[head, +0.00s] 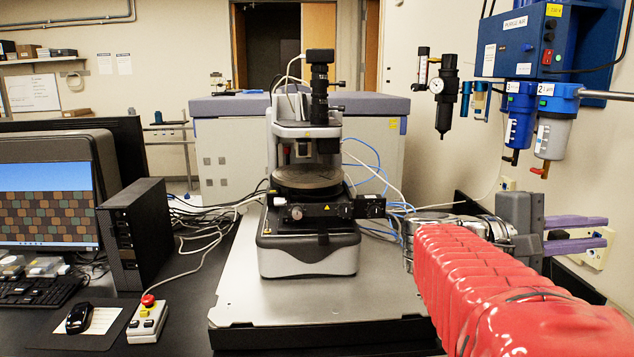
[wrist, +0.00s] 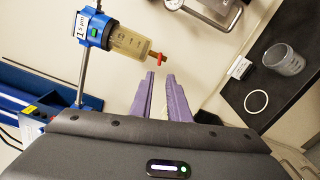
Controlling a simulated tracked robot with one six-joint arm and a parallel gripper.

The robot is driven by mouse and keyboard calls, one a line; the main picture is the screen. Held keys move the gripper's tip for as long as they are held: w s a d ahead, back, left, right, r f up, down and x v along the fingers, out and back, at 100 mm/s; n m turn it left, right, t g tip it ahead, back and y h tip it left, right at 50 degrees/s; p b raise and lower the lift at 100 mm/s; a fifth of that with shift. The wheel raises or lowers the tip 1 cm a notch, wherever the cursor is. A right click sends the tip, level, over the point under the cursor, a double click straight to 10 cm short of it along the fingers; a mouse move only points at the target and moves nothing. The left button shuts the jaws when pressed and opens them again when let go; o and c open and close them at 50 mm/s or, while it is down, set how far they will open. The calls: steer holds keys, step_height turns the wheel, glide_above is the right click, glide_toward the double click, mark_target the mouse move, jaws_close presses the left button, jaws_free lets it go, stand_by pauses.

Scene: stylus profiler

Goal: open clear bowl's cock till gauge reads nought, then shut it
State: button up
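In the wrist view a clear bowl (wrist: 130,43) hangs tilted in the picture below a blue filter head marked 1 and 5 µm (wrist: 97,28). Its cock, with a red lever (wrist: 162,58), sits at the bowl's end. My gripper (wrist: 161,76) is open, with its purple fingers apart and empty; the tips lie just short of the cock in the picture. In the head view my gripper (head: 603,232) is at the right, near the wall. A gauge (wrist: 172,4) is cut off at the wrist view's top edge; its reading cannot be made out.
A small round gauge (head: 436,86) sits by a black regulator. A clear beaker (wrist: 284,60) and white ring (wrist: 257,101) lie on a dark surface. The profiler (head: 308,180) stands centrally.

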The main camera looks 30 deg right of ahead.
steer(key=x, duration=1.3)
steer(key=shift+d, duration=0.25)
steer(key=shift+s, duration=0.1)
steer(key=shift+c, duration=0.6)
jaws_close()
